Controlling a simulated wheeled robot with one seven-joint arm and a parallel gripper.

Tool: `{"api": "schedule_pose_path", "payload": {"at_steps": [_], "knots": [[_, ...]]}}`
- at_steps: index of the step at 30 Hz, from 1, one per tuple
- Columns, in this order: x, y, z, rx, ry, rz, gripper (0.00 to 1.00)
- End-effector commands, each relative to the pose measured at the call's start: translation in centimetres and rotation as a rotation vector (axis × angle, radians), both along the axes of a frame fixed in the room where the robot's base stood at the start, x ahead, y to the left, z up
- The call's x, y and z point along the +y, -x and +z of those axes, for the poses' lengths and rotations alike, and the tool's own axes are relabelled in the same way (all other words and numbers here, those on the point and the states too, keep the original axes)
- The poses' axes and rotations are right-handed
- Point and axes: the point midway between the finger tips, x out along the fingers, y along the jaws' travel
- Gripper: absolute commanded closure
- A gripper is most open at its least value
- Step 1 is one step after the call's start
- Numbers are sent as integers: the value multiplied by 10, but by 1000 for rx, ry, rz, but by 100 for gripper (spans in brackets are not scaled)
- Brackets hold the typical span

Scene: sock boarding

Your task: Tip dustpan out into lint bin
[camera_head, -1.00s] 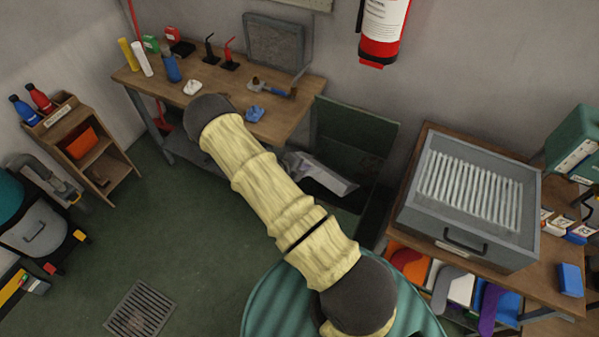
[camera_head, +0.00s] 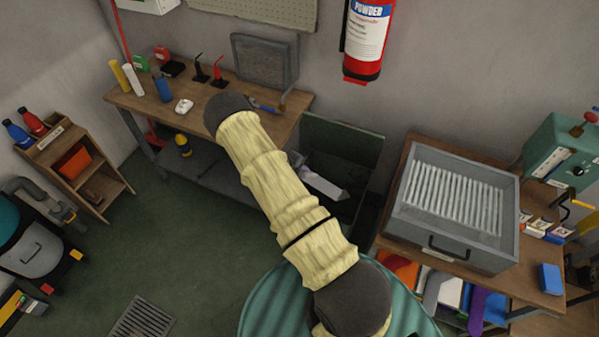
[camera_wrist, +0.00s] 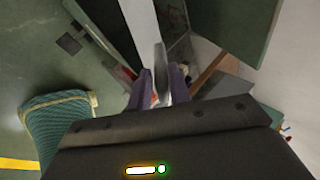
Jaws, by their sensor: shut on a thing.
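The lint bin looks to be the dark green open box (camera_head: 345,143) standing on the floor between the workbench and the right table, with its tall back panel upright. A light grey, flat-sided piece (camera_head: 324,182), seemingly the dustpan, shows over the bin's opening beyond my forearm. In the wrist view, my gripper (camera_wrist: 160,86) has its purple fingers shut on a narrow grey part of the dustpan (camera_wrist: 161,62). Green bin panels (camera_wrist: 245,28) flank it. My arm hides part of the bin in the head view, and I cannot tell what the pan holds.
The wooden workbench (camera_head: 215,118) is behind left, with bottles and tools. The right table carries a grey tray with white ribs (camera_head: 450,190). A fire extinguisher (camera_head: 366,40) hangs above the bin.

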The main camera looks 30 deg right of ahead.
Motion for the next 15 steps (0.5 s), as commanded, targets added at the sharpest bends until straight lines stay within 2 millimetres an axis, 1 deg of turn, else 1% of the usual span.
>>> {"api": "schedule_pose_path", "payload": {"at_steps": [1, 15], "knots": [[-2, -1, 5, 2, -4, -2, 100], [-14, -7, 12, 24, -52, -1, 100]]}}
